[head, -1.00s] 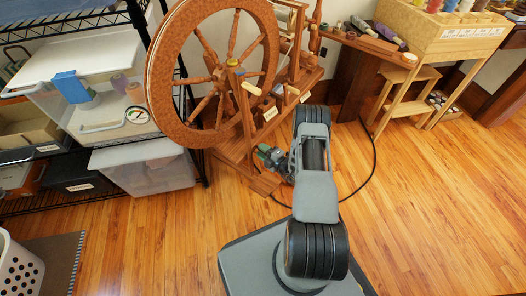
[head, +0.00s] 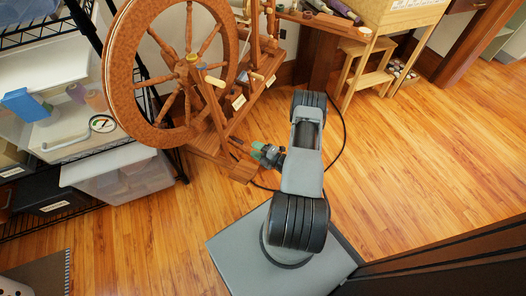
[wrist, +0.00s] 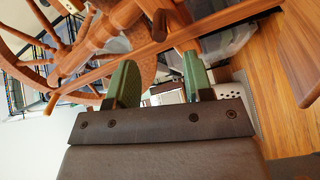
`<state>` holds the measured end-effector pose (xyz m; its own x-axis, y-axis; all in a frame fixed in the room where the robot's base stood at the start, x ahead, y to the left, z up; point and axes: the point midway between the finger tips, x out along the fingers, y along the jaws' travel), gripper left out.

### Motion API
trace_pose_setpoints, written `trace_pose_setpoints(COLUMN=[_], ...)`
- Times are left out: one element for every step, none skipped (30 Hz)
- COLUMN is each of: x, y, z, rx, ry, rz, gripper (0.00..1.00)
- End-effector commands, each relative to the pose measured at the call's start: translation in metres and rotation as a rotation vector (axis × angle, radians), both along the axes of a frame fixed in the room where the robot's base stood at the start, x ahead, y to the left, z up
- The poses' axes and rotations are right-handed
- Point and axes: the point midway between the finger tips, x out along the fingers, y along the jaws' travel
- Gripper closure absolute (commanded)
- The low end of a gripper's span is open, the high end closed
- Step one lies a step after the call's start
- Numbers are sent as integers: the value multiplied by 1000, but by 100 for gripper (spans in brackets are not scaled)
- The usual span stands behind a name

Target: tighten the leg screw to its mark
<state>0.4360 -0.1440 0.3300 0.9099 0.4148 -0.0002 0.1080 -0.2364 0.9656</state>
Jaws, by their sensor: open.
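The wooden spinning wheel (head: 127,75) stands at the upper left of the head view, with its base (head: 228,165) on the floor. My gripper (head: 258,152) reaches low toward the near end of that base. Its two green fingers (wrist: 160,80) are apart in the wrist view, with nothing clearly held between them. A long wooden bar (wrist: 215,25) and other wooden parts of the wheel lie just beyond the fingertips. I cannot pick out the leg screw or its mark in either view. I cannot tell whether a finger touches the wood.
A black wire shelf with a clear plastic bin (head: 120,178) stands at left. A wooden stool (head: 368,75) is at the back. A dark cable curves over the floor beside my arm. A dark edge (head: 450,265) crosses the lower right. Floor at right is clear.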

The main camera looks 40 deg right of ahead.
Motion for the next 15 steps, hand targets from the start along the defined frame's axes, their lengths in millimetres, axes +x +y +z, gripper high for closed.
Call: trace_pose_setpoints(x=[-8, -11, -15, -18, -21, -24, -26, -28, -30, -30, -31, -32, -32, -32, -32], y=[-4, -6, -8, -9, -10, -11, -12, -13, -13, -13, -14, -14, -14, -14, -14], z=[2, 2, 1, 1, 1, 1, 1, 0, 0, 0, 0, 0, 0, 0, 0], rx=[3, 2, 1, 1, 1, 1, 1, 1, 1, 1, 1, 1, 1, 1, 1], ry=[1, 1, 0, 0, 1, 1, 1, 1, 0, 0, 0, 0, 0, 0, 1], rz=[-4, -4, -3, -3, -2, -2, -2, -1, 0, 0, 0, 1, 1, 1, 1], gripper=[53, 53, 53, 53, 53, 53, 53, 53, 53, 53, 53, 53, 53, 53, 53])
